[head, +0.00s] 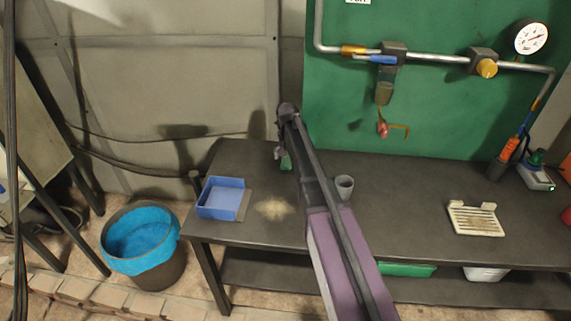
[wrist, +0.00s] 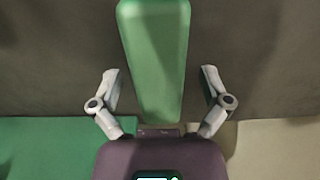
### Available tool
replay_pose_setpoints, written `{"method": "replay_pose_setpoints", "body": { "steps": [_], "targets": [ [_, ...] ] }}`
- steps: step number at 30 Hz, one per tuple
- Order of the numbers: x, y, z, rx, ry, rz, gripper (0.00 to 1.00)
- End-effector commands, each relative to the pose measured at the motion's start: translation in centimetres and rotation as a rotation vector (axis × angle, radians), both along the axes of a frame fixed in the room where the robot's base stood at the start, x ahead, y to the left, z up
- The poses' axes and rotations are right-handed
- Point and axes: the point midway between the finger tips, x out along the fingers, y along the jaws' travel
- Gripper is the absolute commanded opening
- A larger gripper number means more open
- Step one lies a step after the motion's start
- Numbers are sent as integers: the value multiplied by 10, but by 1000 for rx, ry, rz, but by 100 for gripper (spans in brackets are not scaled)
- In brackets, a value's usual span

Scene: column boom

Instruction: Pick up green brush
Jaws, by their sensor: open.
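A long green object, which looks like the green brush (wrist: 157,60), lies lengthwise in the middle of the wrist view, its wider end at the top edge. Only a small green part of it (head: 286,162) shows in the head view, at the back of the dark bench, below my arm's end. My gripper (wrist: 160,82) is open, with one finger on each side of the brush and a visible gap on both sides. In the head view my gripper (head: 282,148) is mostly hidden by my arm. The height of the fingers over the bench is hard to tell.
A blue tray (head: 222,198) and a pale patch of dust (head: 273,209) are on the bench (head: 400,205), left of my arm. A grey cup (head: 344,186) stands close to its right. A cream slatted block (head: 475,219) lies further right. A blue-lined bin (head: 143,245) stands left.

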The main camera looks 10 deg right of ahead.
Motion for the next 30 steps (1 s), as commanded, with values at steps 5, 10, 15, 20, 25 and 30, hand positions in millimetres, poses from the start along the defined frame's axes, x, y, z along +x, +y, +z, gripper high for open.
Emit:
{"method": "replay_pose_setpoints", "body": {
  "steps": [5,10,15,20,25,30],
  "targets": [
    [0,0,-8,0,0,-1,97],
    [0,-1,-8,0,0,-1,97],
    [0,-1,-8,0,0,-1,97],
    [0,-1,-8,0,0,-1,97],
    [0,-1,-8,0,0,-1,82],
    [0,-1,-8,0,0,-2,32]
  ]
}}
